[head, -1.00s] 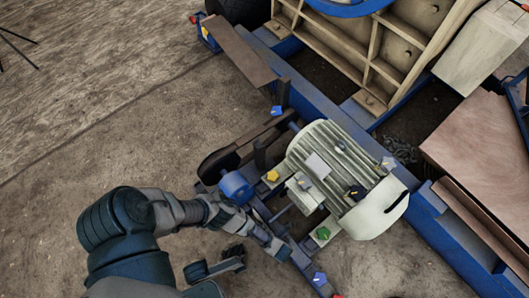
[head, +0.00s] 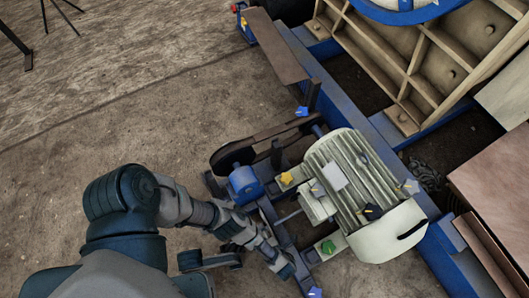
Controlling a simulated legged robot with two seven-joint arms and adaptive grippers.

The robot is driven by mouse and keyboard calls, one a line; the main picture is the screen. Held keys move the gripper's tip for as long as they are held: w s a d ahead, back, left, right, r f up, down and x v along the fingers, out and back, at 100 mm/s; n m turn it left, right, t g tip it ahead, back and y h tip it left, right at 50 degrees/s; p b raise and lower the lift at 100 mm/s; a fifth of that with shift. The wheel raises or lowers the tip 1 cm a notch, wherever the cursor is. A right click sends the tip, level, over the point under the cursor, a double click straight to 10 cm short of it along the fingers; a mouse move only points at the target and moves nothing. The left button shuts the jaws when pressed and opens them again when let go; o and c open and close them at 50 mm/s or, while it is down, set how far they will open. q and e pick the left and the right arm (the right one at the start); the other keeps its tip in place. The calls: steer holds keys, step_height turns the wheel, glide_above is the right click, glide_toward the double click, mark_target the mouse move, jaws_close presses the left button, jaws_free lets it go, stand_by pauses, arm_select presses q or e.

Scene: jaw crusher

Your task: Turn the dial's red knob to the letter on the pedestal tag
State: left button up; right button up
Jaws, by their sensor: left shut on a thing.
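My left arm comes in from the lower left, and its gripper (head: 286,268) ends at the blue rail below the motor. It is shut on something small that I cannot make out. No dial with letters and no pedestal tag can be read in the head view, and I cannot see a red knob beside the gripper. My right gripper is not in view.
The pale ribbed motor (head: 352,180) stands just right of and above the gripper. A blue cylinder (head: 245,184) and a dark belt guard (head: 258,141) lie above it. A long blue beam (head: 365,140) runs diagonally beyond. Bare ground is open at the left.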

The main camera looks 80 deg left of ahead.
arm_select(q)
steer(key=o, duration=1.1)
steer(key=shift+d+f, duration=0.1)
steer(key=shift+d, duration=0.1)
steer(key=shift+o, duration=0.2)
steer(key=shift+a, duration=0.1)
steer(key=v, duration=1.2)
